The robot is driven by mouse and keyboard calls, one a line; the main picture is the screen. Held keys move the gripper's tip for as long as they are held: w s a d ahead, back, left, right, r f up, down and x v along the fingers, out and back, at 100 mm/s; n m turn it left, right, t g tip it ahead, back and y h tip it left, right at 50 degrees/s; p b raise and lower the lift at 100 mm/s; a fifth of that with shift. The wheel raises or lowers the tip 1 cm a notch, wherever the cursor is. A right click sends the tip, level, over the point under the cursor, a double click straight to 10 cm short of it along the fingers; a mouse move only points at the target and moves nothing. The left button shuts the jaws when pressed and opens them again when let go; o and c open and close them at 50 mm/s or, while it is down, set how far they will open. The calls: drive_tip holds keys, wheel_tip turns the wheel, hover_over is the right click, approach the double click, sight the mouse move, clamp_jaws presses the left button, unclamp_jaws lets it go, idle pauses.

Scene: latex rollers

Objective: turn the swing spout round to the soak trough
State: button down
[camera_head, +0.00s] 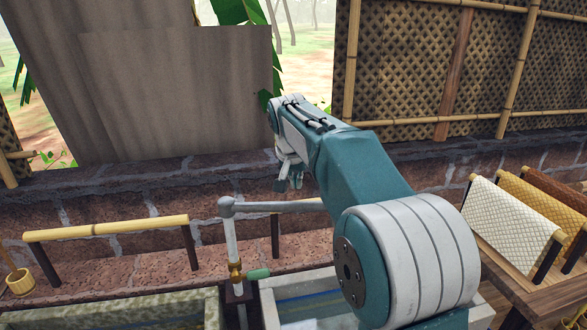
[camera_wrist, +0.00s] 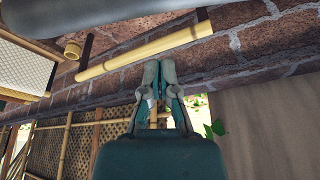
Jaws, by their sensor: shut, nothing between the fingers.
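The swing spout (camera_head: 275,206) is a grey pipe with an elbow on top of an upright pipe (camera_head: 231,238). Its arm points right, over the pale trough (camera_head: 268,307), and its far end is hidden behind my arm. A second, mossy-rimmed trough (camera_head: 120,306) lies to the left; I cannot tell which is the soak trough. My gripper (camera_head: 290,183) is shut and empty, beyond and above the spout arm. In the wrist view, my gripper (camera_wrist: 160,66) is apart from a grey pipe (camera_wrist: 35,14), possibly the spout.
A bamboo rail (camera_head: 105,228) stands behind the left trough. Another bamboo rail (camera_wrist: 145,47) shows near my fingertips in the wrist view. A brick wall (camera_head: 150,187) runs behind. A rack with woven sheets (camera_head: 510,225) stands at right. A bamboo cup (camera_head: 20,283) is far left.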

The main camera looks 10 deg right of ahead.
sight(278, 208)
drive_tip(key=s+f, duration=0.1)
drive_tip(key=s+a+f, duration=0.1)
drive_tip(key=s, duration=0.1)
drive_tip(key=shift+a+f, duration=0.1)
drive_tip(key=shift+a, duration=0.1)
